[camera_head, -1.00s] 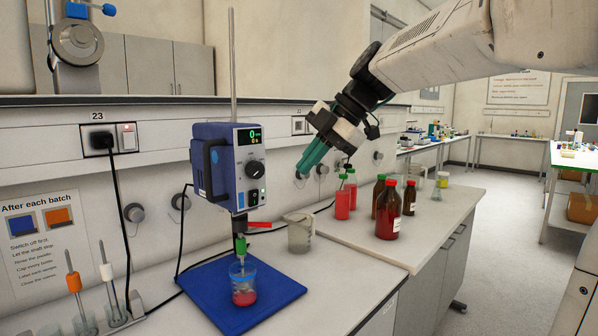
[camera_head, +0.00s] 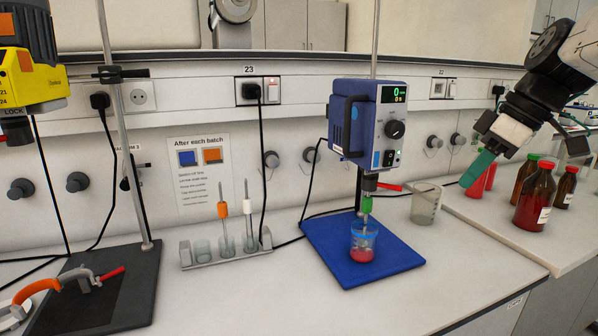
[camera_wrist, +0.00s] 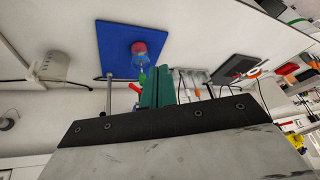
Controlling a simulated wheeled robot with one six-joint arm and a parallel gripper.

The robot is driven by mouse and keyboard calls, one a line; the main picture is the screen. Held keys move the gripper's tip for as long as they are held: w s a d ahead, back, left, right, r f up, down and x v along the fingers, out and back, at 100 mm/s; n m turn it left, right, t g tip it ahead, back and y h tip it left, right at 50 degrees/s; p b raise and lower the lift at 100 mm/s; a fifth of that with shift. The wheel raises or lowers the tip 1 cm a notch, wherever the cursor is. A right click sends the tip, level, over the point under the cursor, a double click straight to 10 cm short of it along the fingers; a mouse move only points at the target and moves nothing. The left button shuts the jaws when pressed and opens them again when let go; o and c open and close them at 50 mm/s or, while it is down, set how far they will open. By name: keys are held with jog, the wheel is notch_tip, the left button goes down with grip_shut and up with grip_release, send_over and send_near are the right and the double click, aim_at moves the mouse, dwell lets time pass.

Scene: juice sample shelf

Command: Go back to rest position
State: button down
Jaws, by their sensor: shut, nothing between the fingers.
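My gripper (camera_head: 478,169) has green fingers and hangs in the air at the right of the head view, in front of the red-filled bottles. Its fingers are closed together and empty; they also show in the wrist view (camera_wrist: 158,86). The blue overhead stirrer (camera_head: 368,125) stands left of it, its display lit. Below the stirrer a beaker with red liquid (camera_head: 362,242) sits on the blue base plate (camera_head: 400,257), with the green-collared shaft reaching into it. The beaker and blue plate (camera_wrist: 115,35) also show in the wrist view.
An empty clear beaker (camera_head: 426,204) stands right of the stirrer. Brown bottles (camera_head: 534,198) stand on the right bench. A rack with stirring paddles (camera_head: 226,257) stands to the left. A black stand base (camera_head: 120,295) and a yellow device (camera_head: 30,85) are at far left.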

jog(key=s+a+f+m+h, duration=0.1)
jog(key=s+f+m, duration=0.4)
jog(key=s, duration=0.5)
jog(key=s+a+f+m+g+h, duration=0.1)
jog(key=s+a+f+m+h, duration=0.1)
jog(key=s+f, duration=0.7)
jog(key=shift+s+m+h, duration=0.6)
jog(key=shift+s+m, duration=0.3)
jog(key=shift+m, duration=0.5)
